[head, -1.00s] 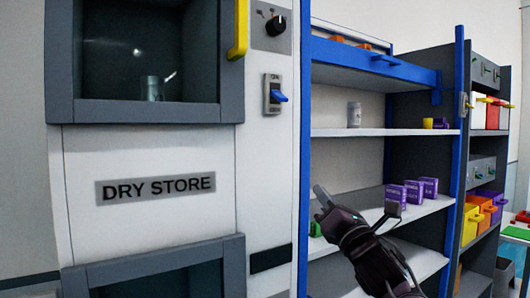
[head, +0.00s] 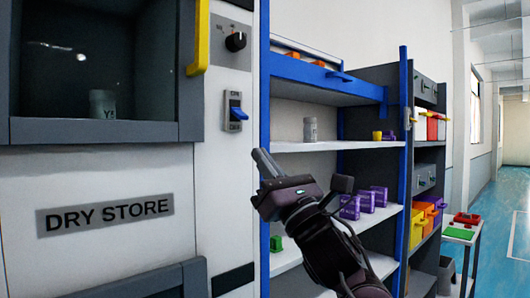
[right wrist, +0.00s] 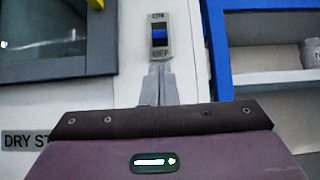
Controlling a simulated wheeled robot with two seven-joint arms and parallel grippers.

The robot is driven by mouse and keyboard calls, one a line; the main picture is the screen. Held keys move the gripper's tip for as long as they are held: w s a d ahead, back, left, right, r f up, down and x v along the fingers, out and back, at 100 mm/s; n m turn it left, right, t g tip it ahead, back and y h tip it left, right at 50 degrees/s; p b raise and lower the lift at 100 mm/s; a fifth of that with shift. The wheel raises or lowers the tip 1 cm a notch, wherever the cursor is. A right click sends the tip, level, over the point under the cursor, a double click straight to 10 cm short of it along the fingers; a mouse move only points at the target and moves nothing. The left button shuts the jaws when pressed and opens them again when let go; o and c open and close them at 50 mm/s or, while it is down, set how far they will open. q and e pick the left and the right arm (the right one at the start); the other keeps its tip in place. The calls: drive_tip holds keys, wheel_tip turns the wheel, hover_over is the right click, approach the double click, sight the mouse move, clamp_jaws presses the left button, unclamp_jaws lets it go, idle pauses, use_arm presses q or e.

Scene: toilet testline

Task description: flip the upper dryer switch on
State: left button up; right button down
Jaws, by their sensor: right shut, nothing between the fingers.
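The upper dryer switch (head: 236,112) is a blue lever on a grey plate, on the white front panel of the dry store, right of the upper window. In the right wrist view the same switch (right wrist: 159,37) shows its ON label above and OFF below. My right gripper (head: 259,158) is shut and empty, below and to the right of the switch in the head view. In the right wrist view its fingertips (right wrist: 158,70) point up just under the switch plate; whether they touch it I cannot tell. My left gripper is not in view.
A yellow handle (head: 199,38) and a black knob (head: 235,41) are above the switch. The blue-framed shelf (head: 330,146) with purple boxes (head: 350,207) and a grey can (head: 310,129) stands to the right. Open floor (head: 500,225) shows at far right.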

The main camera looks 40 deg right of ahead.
sight(240, 115)
drive_tip(key=shift+h, duration=0.3)
drive_tip(key=p+x, duration=0.4)
drive_tip(key=x, duration=0.3)
drive_tip(key=shift+w+r, duration=0.1)
drive_tip(key=shift+w, duration=0.05)
